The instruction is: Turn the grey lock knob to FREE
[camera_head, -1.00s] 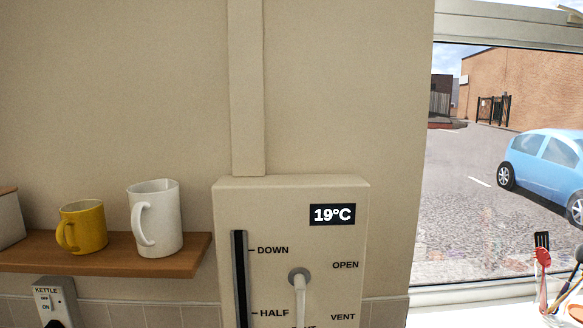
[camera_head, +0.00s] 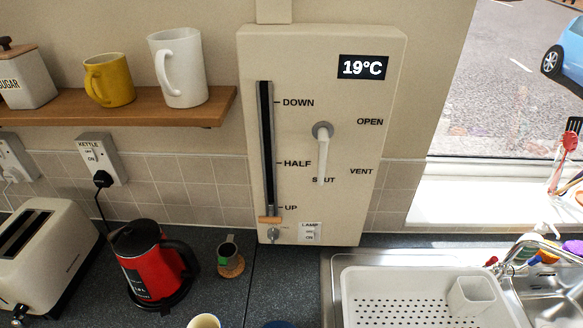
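A cream wall panel (camera_head: 340,60) is in the middle of the head view. A small grey knob (camera_head: 274,235) sits at its lower left, just below the slider slot; this looks like the lock knob. Its markings are too small to read, so I cannot tell its setting. A wooden slider handle (camera_head: 270,219) is at the bottom of the dark slot, just below the UP mark and right above the knob. Neither of my grippers is in view.
A white lever (camera_head: 322,155) on the panel points down to SHUT. A LAMP switch (camera_head: 310,234) is right of the knob. A white drainer (camera_head: 430,285) lies right.

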